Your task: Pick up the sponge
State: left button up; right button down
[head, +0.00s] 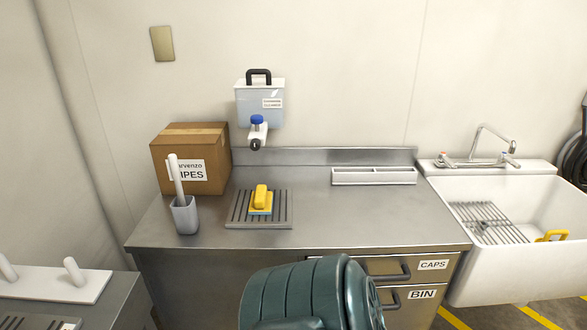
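The sponge (261,197) appears to be the yellow block with a raised grip and a thin blue base. It lies on a grey slatted drain tray (240,221) on the steel counter, left of the middle. Nothing covers it from this side. Neither of my grippers shows in the head view, so I cannot tell their distance from the sponge.
A grey cup with a white-handled brush (185,215) and a cardboard wipes box (207,180) stand left of the tray. A dispenser (260,105) hangs above. A white trough (373,176) sits right; the counter (370,218) before it is clear. A sink (515,260) holds another yellow item.

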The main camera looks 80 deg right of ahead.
aim_at(262, 201)
jog(key=z, duration=2.3)
jog(key=k+l, duration=0.05)
